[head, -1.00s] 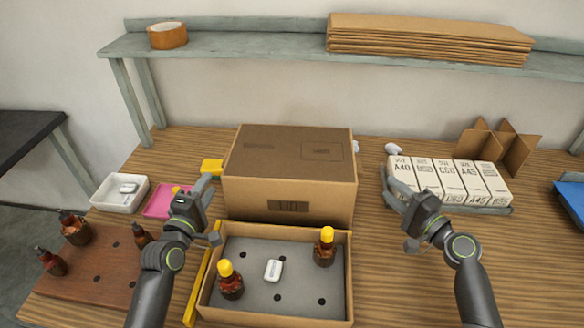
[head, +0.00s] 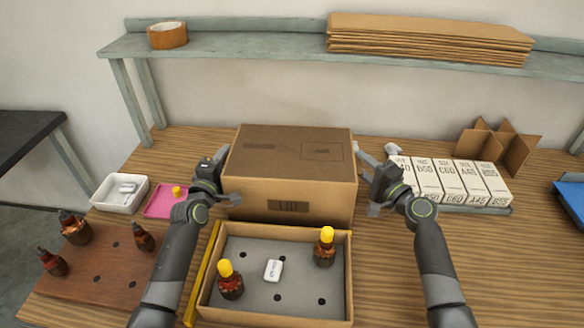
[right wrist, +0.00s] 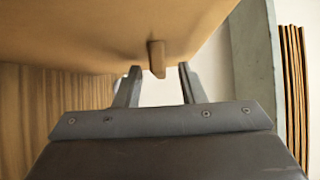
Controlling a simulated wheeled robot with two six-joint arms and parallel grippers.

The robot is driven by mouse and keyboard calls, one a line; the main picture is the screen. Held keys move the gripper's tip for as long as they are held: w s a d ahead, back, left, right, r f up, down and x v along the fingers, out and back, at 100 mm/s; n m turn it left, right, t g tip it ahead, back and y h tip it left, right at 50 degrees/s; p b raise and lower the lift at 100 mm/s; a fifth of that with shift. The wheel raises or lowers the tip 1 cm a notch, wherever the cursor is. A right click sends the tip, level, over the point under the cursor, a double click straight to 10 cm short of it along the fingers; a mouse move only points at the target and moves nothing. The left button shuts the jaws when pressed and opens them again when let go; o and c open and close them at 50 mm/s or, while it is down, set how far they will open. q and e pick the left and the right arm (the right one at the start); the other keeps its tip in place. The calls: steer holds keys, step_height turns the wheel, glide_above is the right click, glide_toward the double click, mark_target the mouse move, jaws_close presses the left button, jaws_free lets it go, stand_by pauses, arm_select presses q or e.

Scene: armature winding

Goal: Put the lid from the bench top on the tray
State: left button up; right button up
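The lid (head: 290,170) is a large brown cardboard box shape standing on the bench top behind the tray. The tray (head: 350,275) is a shallow cardboard box with a grey holed insert, holding two yellow-capped brown bottles and a small white item. My left gripper (head: 227,177) is at the lid's left side, its fingers spread. My right gripper (head: 367,182) is at the lid's right side; in the right wrist view its fingers (right wrist: 158,82) are open, with a small tab of the lid (right wrist: 157,58) just ahead, between them in the picture. Any left-side tab is hidden.
White labelled boxes (head: 455,182) stand right of my right gripper. A pink tray (head: 160,203), a white bin (head: 119,205) and a brown board with dark bottles (head: 105,265) lie left. A yellow strip (head: 197,290) runs along the tray's left side.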

arm_select(q)
steer(key=shift+c, duration=0.2)
arm_select(e)
steer(key=shift+c, duration=0.2)
arm_select(q)
jaws_close()
arm_select(e)
jaws_close()
arm_select(q)
steer(key=shift+r, duration=0.1)
arm_select(e)
steer(key=shift+r, duration=0.1)
